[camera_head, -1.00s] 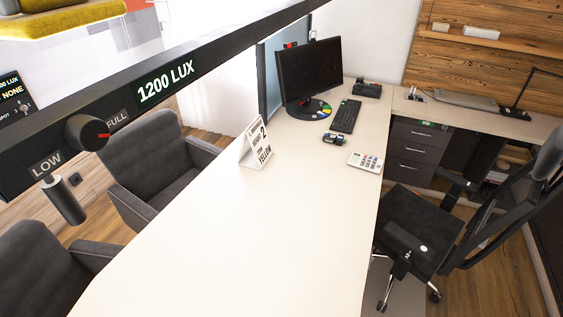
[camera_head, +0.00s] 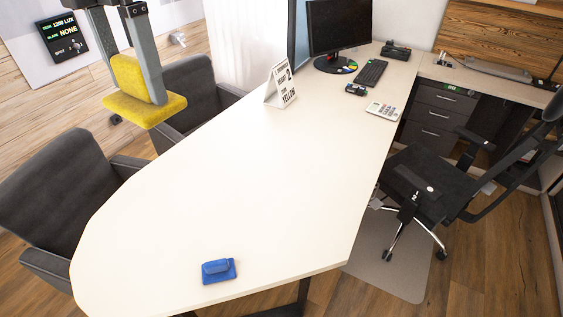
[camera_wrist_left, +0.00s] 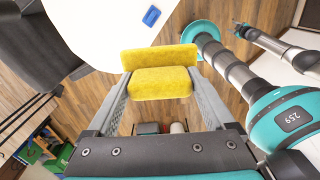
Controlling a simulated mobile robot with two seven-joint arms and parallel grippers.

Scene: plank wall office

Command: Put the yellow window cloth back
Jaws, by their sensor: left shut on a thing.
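The yellow window cloth (camera_head: 143,109) is a thick, soft-looking yellow piece with an upright part and a flat part. My left gripper (camera_head: 136,84) comes down from the top left of the head view and is shut on it. It holds the cloth in the air beside the white table's left edge, in front of a grey armchair. In the left wrist view the cloth (camera_wrist_left: 160,82) sits between the two grey fingers. A thin arm of mine ends at the upper right of that view, too small to read its jaws.
The long white table (camera_head: 220,190) is mostly bare. A blue block-like item (camera_head: 218,270) lies near its front end. Grey armchairs (camera_head: 55,190) line the left side.

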